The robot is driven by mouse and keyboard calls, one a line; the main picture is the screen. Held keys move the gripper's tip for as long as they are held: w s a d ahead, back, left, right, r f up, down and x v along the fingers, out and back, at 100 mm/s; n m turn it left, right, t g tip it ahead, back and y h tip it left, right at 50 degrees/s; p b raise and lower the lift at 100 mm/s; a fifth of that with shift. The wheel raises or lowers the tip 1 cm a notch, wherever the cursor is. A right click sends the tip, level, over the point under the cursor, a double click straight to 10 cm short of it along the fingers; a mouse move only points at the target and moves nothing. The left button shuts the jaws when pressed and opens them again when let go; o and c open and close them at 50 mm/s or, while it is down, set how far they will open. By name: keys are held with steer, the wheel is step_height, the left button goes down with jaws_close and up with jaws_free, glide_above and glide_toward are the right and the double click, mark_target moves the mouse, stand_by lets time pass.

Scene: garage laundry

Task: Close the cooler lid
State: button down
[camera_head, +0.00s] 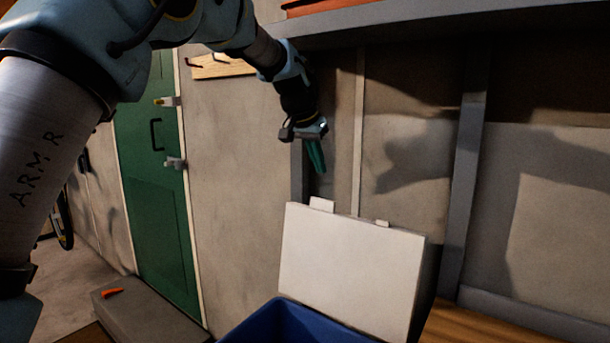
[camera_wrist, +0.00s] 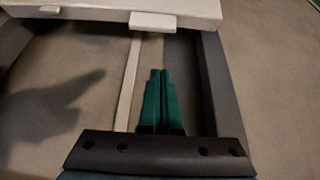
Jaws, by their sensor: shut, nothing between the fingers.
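The cooler's white lid (camera_head: 350,265) stands open, upright at the back of the blue cooler body (camera_head: 290,325), in the head view. Only the top of the cooler body shows at the bottom edge. My gripper (camera_head: 319,170) is shut and empty, with green fingers pointing down, above the lid's upper left edge. In the wrist view the lid's edge (camera_wrist: 110,20) with its latch tabs crosses the top, and my gripper's fingers (camera_wrist: 160,72) are together below it in the picture. The fingers look apart from the lid.
A wall with upright posts (camera_head: 466,170) stands behind the lid, and a shelf (camera_head: 430,22) runs above. A green door (camera_head: 160,190) is at the left. A grey step (camera_head: 145,312) with an orange object (camera_head: 112,293) lies low left. A wooden surface (camera_head: 470,328) is right of the cooler.

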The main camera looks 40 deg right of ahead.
steer(key=f+p, duration=0.1)
steer(key=f, duration=0.1)
steer(key=f+p, duration=0.1)
steer(key=f, duration=0.1)
steer(key=f+p, duration=0.2)
steer(key=f, duration=0.1)
steer(key=shift+w+d+f, duration=0.1)
steer(key=shift+d, duration=0.15)
steer(key=shift+a+f, duration=0.1)
stand_by(0.4)
